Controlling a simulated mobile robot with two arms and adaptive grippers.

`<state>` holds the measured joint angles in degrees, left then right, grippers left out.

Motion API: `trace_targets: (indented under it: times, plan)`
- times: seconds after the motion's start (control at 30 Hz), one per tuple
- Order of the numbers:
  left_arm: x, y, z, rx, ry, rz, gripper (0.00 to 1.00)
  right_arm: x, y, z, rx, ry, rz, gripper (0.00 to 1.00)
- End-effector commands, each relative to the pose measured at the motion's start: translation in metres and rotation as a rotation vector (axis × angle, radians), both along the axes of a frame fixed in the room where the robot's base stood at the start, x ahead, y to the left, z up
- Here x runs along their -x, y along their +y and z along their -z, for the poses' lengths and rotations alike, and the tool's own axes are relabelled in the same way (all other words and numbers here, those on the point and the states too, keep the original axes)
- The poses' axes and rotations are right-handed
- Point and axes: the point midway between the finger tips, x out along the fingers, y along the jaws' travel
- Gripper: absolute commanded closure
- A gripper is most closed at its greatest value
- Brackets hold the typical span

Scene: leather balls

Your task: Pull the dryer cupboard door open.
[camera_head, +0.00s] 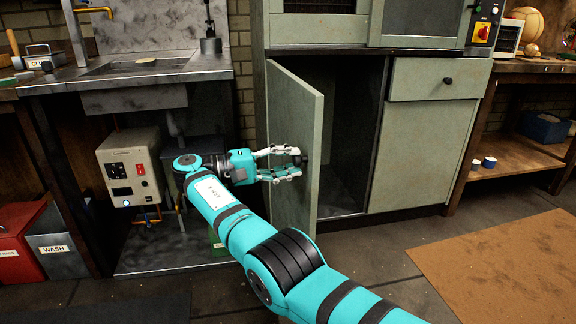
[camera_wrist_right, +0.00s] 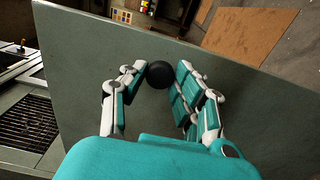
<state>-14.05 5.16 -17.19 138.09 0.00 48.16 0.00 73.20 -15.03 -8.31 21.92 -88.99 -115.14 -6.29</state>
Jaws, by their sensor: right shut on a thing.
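The dryer cupboard door (camera_head: 296,150) is a grey-green panel, swung wide open on its left side, with the dark cupboard inside (camera_head: 345,130) showing to its right. My right gripper (camera_head: 298,163) is at the door's face, its fingers around the round black knob. In the right wrist view the door (camera_wrist_right: 85,60) fills the middle, and the black knob (camera_wrist_right: 159,75) sits between the fingertips of my right gripper (camera_wrist_right: 160,80), which is closed on it. My left gripper is not in view.
A closed drawer (camera_head: 437,79) and closed door (camera_head: 422,155) are to the right of the opening. A sink bench (camera_head: 130,70) and a control box (camera_head: 132,165) stand left. Red (camera_head: 18,240) and grey bins sit at far left. A brown mat (camera_head: 510,265) lies on the floor at right.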

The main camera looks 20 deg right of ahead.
Motion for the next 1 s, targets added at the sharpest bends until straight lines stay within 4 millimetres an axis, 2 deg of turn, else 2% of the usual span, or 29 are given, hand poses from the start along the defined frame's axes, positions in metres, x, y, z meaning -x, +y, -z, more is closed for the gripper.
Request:
trace_targets:
  times: [0.43,0.47,0.6,0.87,1.0]
  plan:
    - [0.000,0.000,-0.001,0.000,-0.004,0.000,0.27,-0.001,0.000,0.000,-0.001,0.001,-0.001,1.00]
    - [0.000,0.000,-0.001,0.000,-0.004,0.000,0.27,-0.001,0.000,0.000,-0.001,0.000,-0.002,0.66]
    - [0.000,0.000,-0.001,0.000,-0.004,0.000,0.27,-0.001,0.000,0.000,-0.001,0.000,-0.001,0.48]
    - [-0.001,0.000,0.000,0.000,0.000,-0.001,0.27,0.000,0.000,-0.001,0.000,0.000,0.001,0.47]
    - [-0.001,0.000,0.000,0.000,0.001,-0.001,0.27,-0.001,0.000,-0.011,0.000,-0.004,0.001,0.47]
